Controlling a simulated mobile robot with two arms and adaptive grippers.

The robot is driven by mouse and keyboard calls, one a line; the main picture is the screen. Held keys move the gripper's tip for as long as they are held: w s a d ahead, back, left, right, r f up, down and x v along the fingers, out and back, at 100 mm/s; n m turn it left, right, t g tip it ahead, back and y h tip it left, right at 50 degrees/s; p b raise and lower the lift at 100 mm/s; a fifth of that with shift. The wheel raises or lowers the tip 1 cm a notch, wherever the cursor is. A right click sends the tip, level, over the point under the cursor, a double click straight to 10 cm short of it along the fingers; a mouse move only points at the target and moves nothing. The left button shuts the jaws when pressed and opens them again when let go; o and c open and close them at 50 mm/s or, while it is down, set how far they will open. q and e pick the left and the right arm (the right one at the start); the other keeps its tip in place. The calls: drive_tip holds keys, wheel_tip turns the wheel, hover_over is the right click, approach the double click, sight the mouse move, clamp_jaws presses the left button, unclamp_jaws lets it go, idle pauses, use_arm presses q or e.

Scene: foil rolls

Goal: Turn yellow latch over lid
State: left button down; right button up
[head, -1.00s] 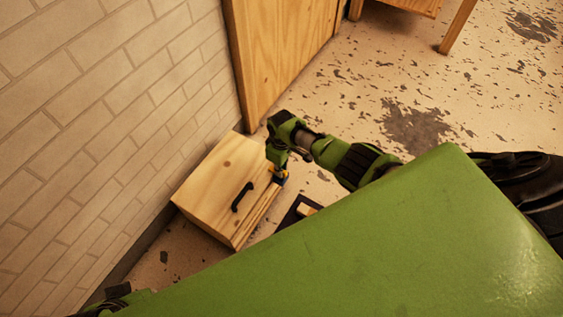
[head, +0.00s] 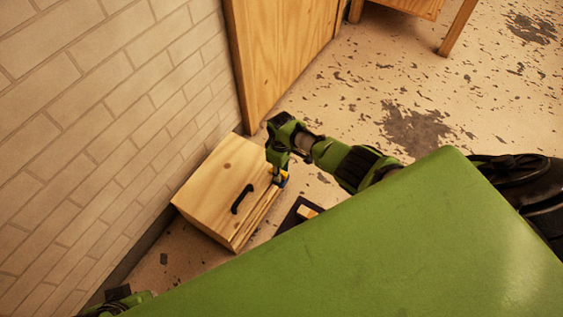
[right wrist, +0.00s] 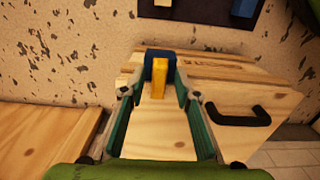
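A wooden box (head: 215,185) with a black handle (head: 242,199) stands on the floor against the wall, its lid down. A yellow latch (right wrist: 159,78) on a blue block (right wrist: 158,58) sits at the box's edge. The latch shows small in the head view (head: 284,181). My right gripper (right wrist: 161,82) is over this edge, one finger on each side of the yellow latch. The fingers are apart, with a visible gap beside the latch; contact with the blue block cannot be made out. My left gripper is not visible; only a bit of my green and black arm shows at the lower left.
A dark panel (head: 291,216) with a small wooden piece lies on the floor beside the box. A brick wall (head: 110,120) is close on the left. A wooden cabinet (head: 285,50) stands behind the box. The speckled floor (head: 470,90) to the right is open.

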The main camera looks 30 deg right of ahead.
sight(282, 172)
wheel_tip(282, 172, up, 12)
idle(0.6)
drive_tip(key=shift+a+f, duration=0.1)
idle(0.4)
